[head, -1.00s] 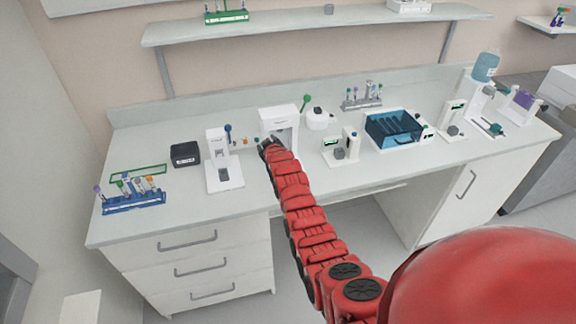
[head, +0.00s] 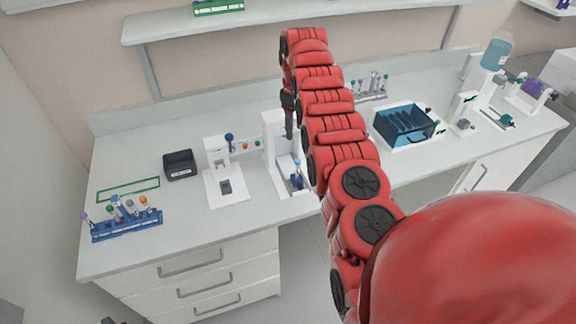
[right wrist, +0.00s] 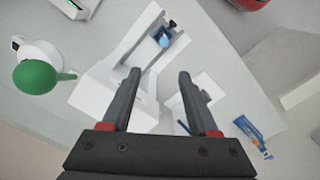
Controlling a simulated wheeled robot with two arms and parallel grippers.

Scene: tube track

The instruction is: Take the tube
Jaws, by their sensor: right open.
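A small tube with a blue part (head: 297,178) stands in the open bay of a white bench device (head: 276,165). It also shows as a blue spot (right wrist: 164,40) in the right wrist view, at the far end of the device's white frame (right wrist: 150,60). My right gripper (head: 289,134) points down over the device, above and behind the tube in the head view. In the right wrist view its fingers (right wrist: 160,76) are apart, with nothing held between them. Part of the device is hidden by my right arm. My left gripper does not show clearly.
A blue rack with several tubes (head: 127,228) stands at the left, near a green frame (head: 128,189). A black box (head: 179,165) and another white device (head: 222,172) stand left of the gripper. A teal-lidded box (head: 405,124) stands right. The front bench strip is clear.

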